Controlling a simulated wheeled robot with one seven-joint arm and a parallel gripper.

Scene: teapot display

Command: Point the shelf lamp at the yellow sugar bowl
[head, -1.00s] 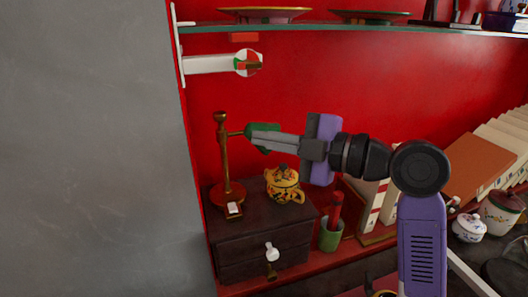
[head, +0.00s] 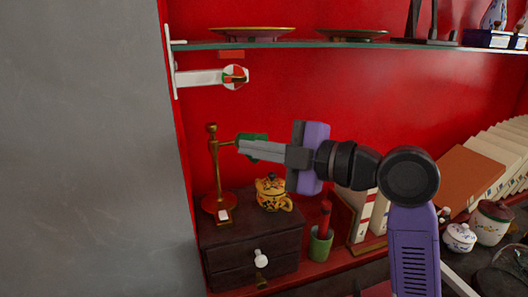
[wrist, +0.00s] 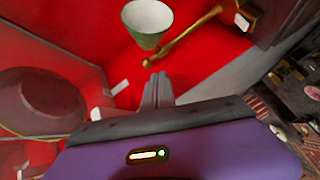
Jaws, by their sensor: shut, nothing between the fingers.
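The shelf lamp has a brass stand (head: 215,165) on a round red-brown base and a side arm bearing a green shade (head: 253,137). It stands on a dark drawer chest. The yellow sugar bowl (head: 272,193) sits right of the stand, below the shade. My gripper (head: 241,147) is shut and empty, its fingers crossing in front of the shade in the head view and partly hiding it. In the wrist view the shade (wrist: 148,22) and brass arm lie just beyond the fingertips (wrist: 158,78); the shade's pale wide end shows. I cannot tell whether the fingers touch it.
The dark drawer chest (head: 252,245) has a white knob. A green cup (head: 320,244) with a red object stands to its right, then several books (head: 365,212). A glass shelf (head: 300,44) and wall bracket (head: 200,77) are above. Red wall is close behind.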

